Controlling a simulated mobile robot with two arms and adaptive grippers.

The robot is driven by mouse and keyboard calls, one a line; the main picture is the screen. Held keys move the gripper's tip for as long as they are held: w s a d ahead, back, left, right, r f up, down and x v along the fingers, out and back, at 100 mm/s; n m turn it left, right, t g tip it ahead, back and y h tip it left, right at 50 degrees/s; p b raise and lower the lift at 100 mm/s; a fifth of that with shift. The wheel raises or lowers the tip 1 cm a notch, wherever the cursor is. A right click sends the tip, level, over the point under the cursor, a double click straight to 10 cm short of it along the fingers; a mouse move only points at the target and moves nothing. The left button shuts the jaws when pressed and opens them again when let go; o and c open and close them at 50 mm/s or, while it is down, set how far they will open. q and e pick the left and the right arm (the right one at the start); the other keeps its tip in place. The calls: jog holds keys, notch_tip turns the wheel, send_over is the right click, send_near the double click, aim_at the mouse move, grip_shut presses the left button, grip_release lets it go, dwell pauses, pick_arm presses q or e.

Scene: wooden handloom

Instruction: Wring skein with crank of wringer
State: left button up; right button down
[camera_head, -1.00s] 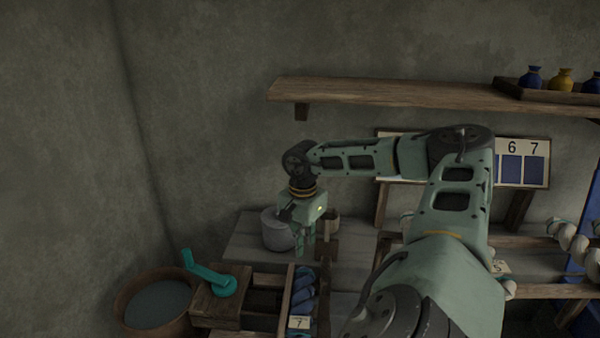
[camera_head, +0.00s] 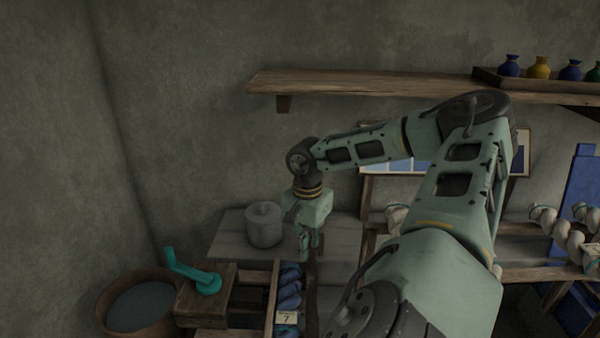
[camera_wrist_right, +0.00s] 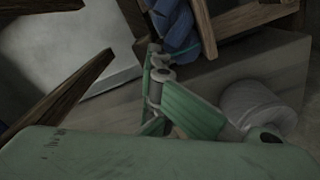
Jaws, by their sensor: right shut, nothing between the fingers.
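The wringer (camera_head: 205,300) is a wooden block and frame at the lower left in the head view. Its teal crank (camera_head: 190,272) rises from the top of the block and leans to the left. A blue skein (camera_head: 289,288) hangs at the right end of the wooden frame, above a tag marked 7; blue strands also show in the right wrist view (camera_wrist_right: 176,22). My right gripper (camera_head: 310,255) points down, shut and empty, just behind and to the right of the blue skein, apart from the crank. My left gripper is not in view.
A round wooden tub (camera_head: 140,303) of dark liquid stands left of the wringer. A lidded grey pot (camera_head: 264,225) stands on the grey bench (camera_head: 232,236) beside my gripper. A shelf (camera_head: 370,88) with small coloured jars runs above. Twisted pale skeins (camera_head: 565,232) lie at right.

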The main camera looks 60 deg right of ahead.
jog(key=shift+s, duration=0.45)
jog(key=shift+w, duration=0.1)
jog(key=shift+s+a, duration=0.25)
jog(key=shift+a, duration=0.9)
jog(key=s+a+b, duration=0.2)
jog(key=s+a, duration=0.5)
jog(key=s, duration=0.5)
jog(key=shift+a, duration=0.25)
dwell(0.8)
